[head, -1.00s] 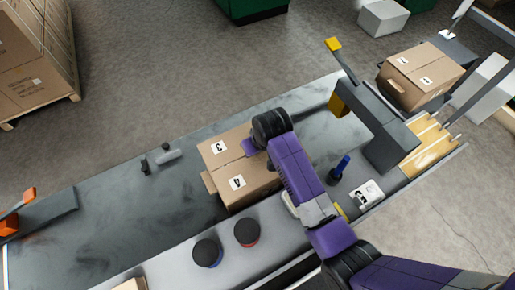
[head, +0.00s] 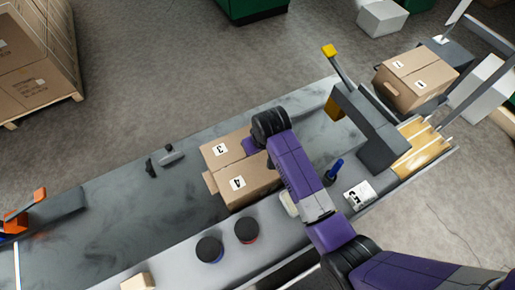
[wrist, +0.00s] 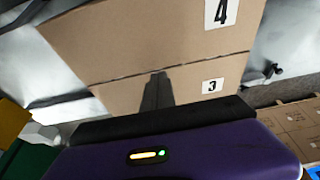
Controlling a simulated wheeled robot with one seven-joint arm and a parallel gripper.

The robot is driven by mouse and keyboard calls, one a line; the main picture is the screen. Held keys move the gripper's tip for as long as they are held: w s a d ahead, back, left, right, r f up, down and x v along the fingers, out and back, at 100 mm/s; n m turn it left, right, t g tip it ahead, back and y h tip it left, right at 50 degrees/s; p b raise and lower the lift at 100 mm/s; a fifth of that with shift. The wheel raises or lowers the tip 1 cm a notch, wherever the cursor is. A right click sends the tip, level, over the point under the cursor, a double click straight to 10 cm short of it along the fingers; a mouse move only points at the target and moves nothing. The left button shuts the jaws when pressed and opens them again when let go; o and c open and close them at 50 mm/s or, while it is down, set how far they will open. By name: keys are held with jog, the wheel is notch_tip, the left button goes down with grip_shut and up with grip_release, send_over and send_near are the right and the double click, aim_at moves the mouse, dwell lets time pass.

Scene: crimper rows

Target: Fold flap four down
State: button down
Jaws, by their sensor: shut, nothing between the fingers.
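The brown carton (head: 243,196) sits on the grey work surface. My gripper (wrist: 158,78) is shut and empty, over the flap three side. Whether it touches the carton I cannot tell. In the head view my arm hides the carton's right end and the fingertips.
A small brown side piece (head: 209,183) sticks out at the carton's left end. Two dark round knobs (head: 246,230) stand in front. A blue-handled tool (head: 334,170) and a grey station (head: 372,128) are to the right. The surface left of the carton is mostly clear.

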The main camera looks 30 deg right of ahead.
jog(key=b+v, duration=0.1)
jog(key=v, duration=1)
jog(key=shift+w, duration=0.35)
jog(key=shift+r, duration=0.1)
jog(key=w+r+t, duration=0.5)
jog(key=w, duration=0.2)
notch_tip(320, 180, up, 3)
jog(key=t+b, duration=0.1)
jog(key=t, duration=0.5)
send_over(260, 163)
jog(key=s, duration=0.1)
jog(key=s+r+b, duration=0.1)
jog(key=s+b, duration=0.2)
jog(key=s, duration=2.8)
jog(key=shift+a, duration=0.25)
